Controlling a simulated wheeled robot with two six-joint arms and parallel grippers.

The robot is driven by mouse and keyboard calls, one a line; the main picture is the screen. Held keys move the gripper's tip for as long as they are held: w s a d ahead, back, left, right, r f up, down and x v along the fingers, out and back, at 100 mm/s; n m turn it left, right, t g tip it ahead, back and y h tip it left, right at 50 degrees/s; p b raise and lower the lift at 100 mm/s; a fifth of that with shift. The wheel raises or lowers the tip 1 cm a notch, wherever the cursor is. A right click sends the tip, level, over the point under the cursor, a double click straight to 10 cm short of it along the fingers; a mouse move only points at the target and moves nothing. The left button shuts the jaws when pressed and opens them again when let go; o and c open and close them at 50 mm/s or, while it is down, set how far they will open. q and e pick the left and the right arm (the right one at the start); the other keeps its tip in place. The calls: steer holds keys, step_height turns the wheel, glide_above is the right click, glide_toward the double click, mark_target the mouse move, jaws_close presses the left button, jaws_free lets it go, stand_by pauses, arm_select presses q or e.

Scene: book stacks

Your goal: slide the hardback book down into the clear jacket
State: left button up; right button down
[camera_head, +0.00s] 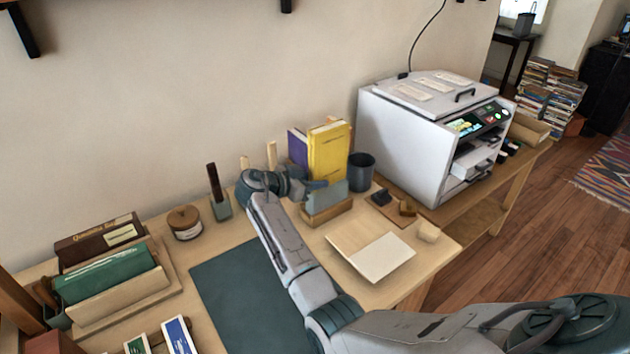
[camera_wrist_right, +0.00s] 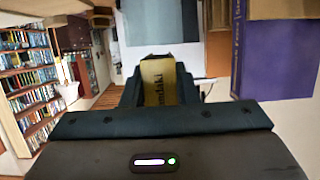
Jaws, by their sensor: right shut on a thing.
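A yellow hardback book (camera_head: 329,152) stands upright near the back of the table. My right gripper (camera_head: 308,185) is at its lower left side and shut on it. In the right wrist view the fingers close around the yellow book's lettered spine (camera_wrist_right: 159,82). A pale grey-blue, see-through panel that looks like the clear jacket (camera_head: 328,195) stands upright in a wooden holder (camera_head: 328,212), just below and in front of the book. Book and jacket appear apart, but the gap is hard to judge. My left gripper is out of view.
A purple book (camera_head: 297,148) stands beside the yellow one and shows large in the wrist view (camera_wrist_right: 275,58). A dark cup (camera_head: 361,171) and a printer (camera_head: 403,135) are on the right. A pale board (camera_head: 382,258) lies in front.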

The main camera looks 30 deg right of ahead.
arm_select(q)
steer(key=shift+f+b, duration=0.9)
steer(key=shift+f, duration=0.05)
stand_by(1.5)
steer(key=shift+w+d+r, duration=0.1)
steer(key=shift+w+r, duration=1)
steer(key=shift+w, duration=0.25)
arm_select(e)
steer(key=shift+r, duration=0.1)
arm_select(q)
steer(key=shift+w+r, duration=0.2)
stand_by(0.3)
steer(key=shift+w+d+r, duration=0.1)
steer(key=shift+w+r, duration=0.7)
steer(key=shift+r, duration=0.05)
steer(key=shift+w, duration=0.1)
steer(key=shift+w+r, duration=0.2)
arm_select(e)
steer(key=shift+f, duration=0.2)
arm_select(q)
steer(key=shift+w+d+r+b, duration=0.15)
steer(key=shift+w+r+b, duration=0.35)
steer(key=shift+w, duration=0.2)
arm_select(e)
steer(key=shift+f, duration=0.3)
